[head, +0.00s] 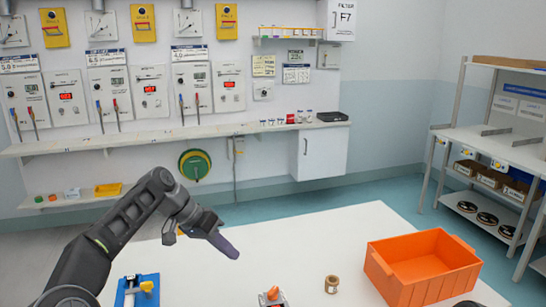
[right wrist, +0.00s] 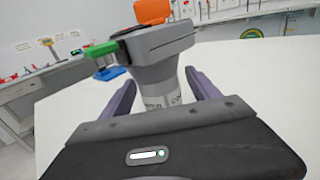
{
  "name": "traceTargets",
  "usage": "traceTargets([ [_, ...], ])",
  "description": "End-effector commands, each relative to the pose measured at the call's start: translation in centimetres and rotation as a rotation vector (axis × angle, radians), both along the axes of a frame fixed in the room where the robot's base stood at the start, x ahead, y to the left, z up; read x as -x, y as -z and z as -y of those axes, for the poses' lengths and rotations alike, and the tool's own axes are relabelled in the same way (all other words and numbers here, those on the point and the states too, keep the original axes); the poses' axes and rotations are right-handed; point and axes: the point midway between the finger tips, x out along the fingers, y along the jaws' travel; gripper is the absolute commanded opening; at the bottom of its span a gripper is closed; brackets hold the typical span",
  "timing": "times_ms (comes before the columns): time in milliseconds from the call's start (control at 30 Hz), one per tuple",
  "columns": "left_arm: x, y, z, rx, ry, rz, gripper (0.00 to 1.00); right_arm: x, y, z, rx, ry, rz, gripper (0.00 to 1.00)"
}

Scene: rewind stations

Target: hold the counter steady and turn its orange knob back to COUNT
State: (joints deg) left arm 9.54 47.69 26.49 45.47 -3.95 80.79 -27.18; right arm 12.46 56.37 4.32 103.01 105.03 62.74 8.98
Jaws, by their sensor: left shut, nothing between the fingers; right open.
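The counter (head: 272,299) stands at the bottom edge of the head view, cut off by the frame, with its orange knob (head: 272,292) on top. In the right wrist view the counter's grey body (right wrist: 165,45) rises in front of me, with the orange knob (right wrist: 153,11) above and a green part (right wrist: 101,48) sticking out left. My right gripper (right wrist: 161,80) is open, its purple fingers on either side of the counter's lower stem; I cannot tell whether they touch it. My left gripper (head: 230,250) is shut and empty, above the table, up and left of the counter.
On the white table (head: 350,235), a wooden spool (head: 331,285) and an orange crate (head: 423,262) stand right of the counter. A blue device with a yellow part (head: 138,291) lies left. A shelf rack (head: 490,150) stands at far right. The table's middle is clear.

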Motion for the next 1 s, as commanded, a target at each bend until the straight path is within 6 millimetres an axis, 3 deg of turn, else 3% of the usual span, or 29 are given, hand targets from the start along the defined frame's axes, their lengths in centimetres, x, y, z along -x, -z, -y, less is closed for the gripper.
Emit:
traceTargets([
  [267,0.0,0.0,0.0,0.0,0.0,0.0,0.0,1.0,0.0,1.9,0.0,0.003,0.0,0.71],
  [700,0.0,0.0,0.0,0.0,0.0,0.0,0.0,5.4,0.0,9.0,0.0,0.003,0.0,0.71],
  [1000,0.0,0.0,0.0,0.0,0.0,0.0,0.0,6.3,0.0,10.3,-0.001,0.0,-0.001,0.71],
])
